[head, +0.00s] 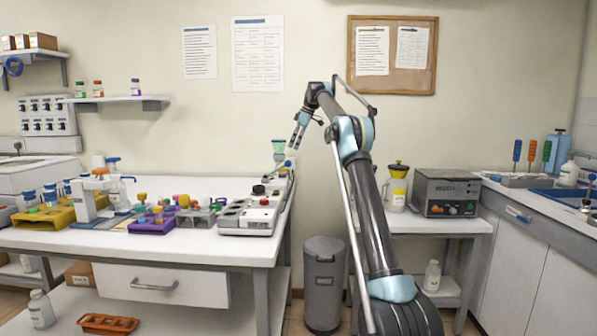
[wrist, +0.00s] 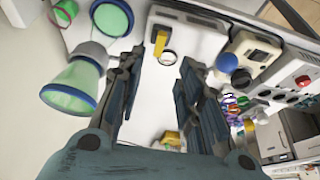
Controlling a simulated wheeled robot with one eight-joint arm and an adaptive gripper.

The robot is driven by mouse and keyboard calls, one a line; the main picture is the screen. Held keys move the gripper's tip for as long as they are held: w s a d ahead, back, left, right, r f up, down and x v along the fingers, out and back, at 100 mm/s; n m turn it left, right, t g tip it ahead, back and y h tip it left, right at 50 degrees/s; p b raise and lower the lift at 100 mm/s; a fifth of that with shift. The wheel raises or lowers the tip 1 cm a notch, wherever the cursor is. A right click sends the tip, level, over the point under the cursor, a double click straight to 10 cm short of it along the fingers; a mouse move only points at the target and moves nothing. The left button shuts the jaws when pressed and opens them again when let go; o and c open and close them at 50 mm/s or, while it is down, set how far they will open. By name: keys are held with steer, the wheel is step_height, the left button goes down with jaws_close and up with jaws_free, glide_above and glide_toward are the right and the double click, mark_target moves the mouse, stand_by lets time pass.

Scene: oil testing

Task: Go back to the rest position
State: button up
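My gripper (head: 297,140) is raised above the right end of the white lab table (head: 130,240), with its fingers pointing down. In the wrist view my gripper (wrist: 162,62) has its two fingers well apart, with nothing held between them. A green funnel with a blue rim (head: 279,145) stands just left of the fingertips at the table's back right. It also shows in the wrist view, left of the fingers, as a green cone (wrist: 72,88). No contact between the fingers and the funnel can be seen.
A grey-white instrument (head: 250,218) sits at the table's right end. Left of it are a purple rack (head: 155,224) and a yellow rack (head: 45,217). A bin (head: 324,280) stands on the floor. A small side table (head: 440,226) carries a dark instrument (head: 447,192).

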steer(key=s+d+m+h, duration=0.1)
steer(key=s+d+m, duration=0.3)
steer(key=s, duration=0.7)
steer(key=s+d+f+m+t, duration=0.1)
steer(key=s+d+m, duration=0.1)
steer(key=s+d, duration=0.65)
steer(key=s+d+m+h, duration=0.1)
steer(key=s+d+m, duration=0.2)
steer(key=s, duration=1.1)
steer(key=s+d+f+m, duration=0.2)
steer(key=s+d+f, duration=0.1)
steer(key=s+f, duration=0.7)
steer(key=s+d+f+m+h, duration=0.1)
steer(key=s+d+f+m, duration=0.2)
steer(key=s+f, duration=0.8)
steer(key=s+d+f+m+t+h, duration=0.1)
steer(key=s+d+f+m, duration=0.1)
steer(key=s+f, duration=0.9)
steer(key=shift+s+d+m, duration=0.4)
steer(key=shift+s+m, duration=0.3)
steer(key=shift+s, duration=0.4)
steer(key=shift+w+f, duration=0.25)
steer(key=shift+w, duration=0.2)
